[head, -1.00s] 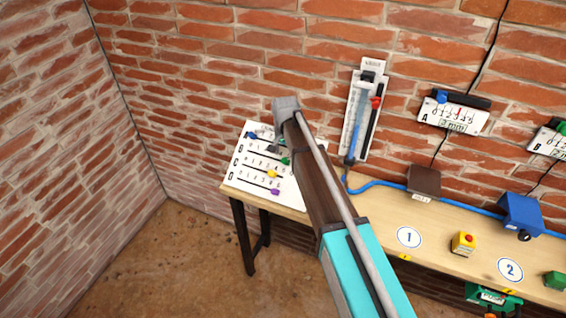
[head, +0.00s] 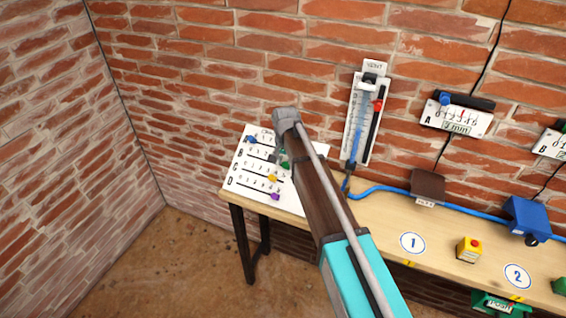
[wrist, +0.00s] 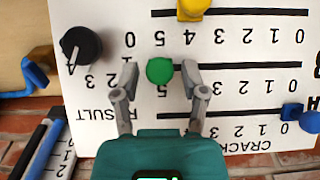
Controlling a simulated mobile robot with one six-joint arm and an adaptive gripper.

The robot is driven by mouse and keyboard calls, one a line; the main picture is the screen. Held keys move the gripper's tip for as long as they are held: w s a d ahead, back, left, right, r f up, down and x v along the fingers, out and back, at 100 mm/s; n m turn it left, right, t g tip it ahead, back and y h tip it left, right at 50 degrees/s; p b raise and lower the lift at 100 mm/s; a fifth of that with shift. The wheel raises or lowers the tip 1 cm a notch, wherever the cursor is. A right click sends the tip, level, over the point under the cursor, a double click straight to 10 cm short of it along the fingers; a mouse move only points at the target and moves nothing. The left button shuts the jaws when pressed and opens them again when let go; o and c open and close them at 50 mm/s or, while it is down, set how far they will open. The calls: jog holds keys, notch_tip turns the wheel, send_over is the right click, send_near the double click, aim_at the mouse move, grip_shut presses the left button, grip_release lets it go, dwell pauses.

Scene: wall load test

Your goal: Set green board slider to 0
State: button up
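The white slider board (head: 236,168) leans on the bench against the wall, partly hidden by my arm in the head view. It also shows upside down in the wrist view (wrist: 225,35). The green slider (wrist: 159,70) is at the 5 end of its row; the 0 is at the far right of that row in the wrist view. A bit of green shows beside my arm in the head view (head: 285,164). My gripper (wrist: 160,80) is open, with one finger on each side of the green knob and visible gaps between; contact is not evident.
A yellow slider (wrist: 193,8) sits in the neighbouring row, near 4. A blue slider (wrist: 291,112) is at the 0 end of its row. A black dial (wrist: 80,46) is beside the scales. A purple slider (head: 275,197) is on the lowest row. A gauge (head: 357,120) hangs nearby.

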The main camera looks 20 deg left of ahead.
grip_shut()
jog(key=shift+w+a, duration=0.1)
jog(key=shift+a, duration=0.3)
jog(key=shift+d, duration=0.2)
jog(key=a, duration=1)
jog(key=w+a, duration=0.1)
jog(key=a, duration=0.5)
jog(key=shift+o, duration=1.7)
grip_release()
jog(key=shift+a, duration=0.1)
jog(key=shift+s, duration=0.15)
